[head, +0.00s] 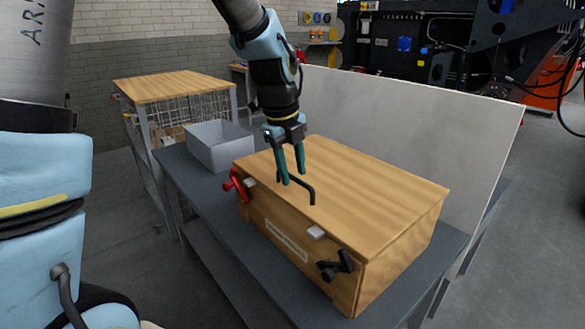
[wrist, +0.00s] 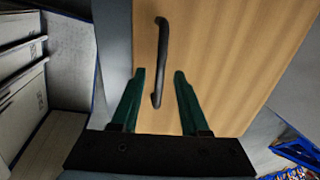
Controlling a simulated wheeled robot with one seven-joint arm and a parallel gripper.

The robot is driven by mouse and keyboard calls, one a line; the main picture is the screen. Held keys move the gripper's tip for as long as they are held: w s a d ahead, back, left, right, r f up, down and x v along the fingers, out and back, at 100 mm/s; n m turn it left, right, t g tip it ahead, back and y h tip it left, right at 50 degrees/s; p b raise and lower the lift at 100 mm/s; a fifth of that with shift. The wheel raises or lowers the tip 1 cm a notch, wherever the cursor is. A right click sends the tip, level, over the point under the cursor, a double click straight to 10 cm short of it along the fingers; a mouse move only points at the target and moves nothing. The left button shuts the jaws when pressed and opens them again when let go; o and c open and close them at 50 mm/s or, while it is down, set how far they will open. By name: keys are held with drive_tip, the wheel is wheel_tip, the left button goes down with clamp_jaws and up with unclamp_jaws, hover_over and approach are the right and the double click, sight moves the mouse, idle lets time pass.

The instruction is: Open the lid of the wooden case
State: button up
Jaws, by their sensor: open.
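The wooden case (head: 285,240) stands on a grey workbench, and its flat wooden lid (head: 370,190) lies closed on top. A black bar handle (head: 312,190) rises from the lid near its front edge; it also shows in the wrist view (wrist: 160,65). My gripper (head: 292,180) points down over the lid at the handle's far left end. Its green fingers are open. In the wrist view my gripper (wrist: 158,75) has one finger on each side of the handle's near end, with gaps on both sides. I cannot tell the exact height of the fingertips over the lid.
A red latch (head: 235,184) and a black latch (head: 335,267) sit on the case's front. A grey bin (head: 218,145) stands left of the case on the workbench (head: 190,185). A pale upright panel (head: 410,125) stands close behind the case.

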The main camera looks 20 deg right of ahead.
clamp_jaws()
idle(0.3)
idle(1.1)
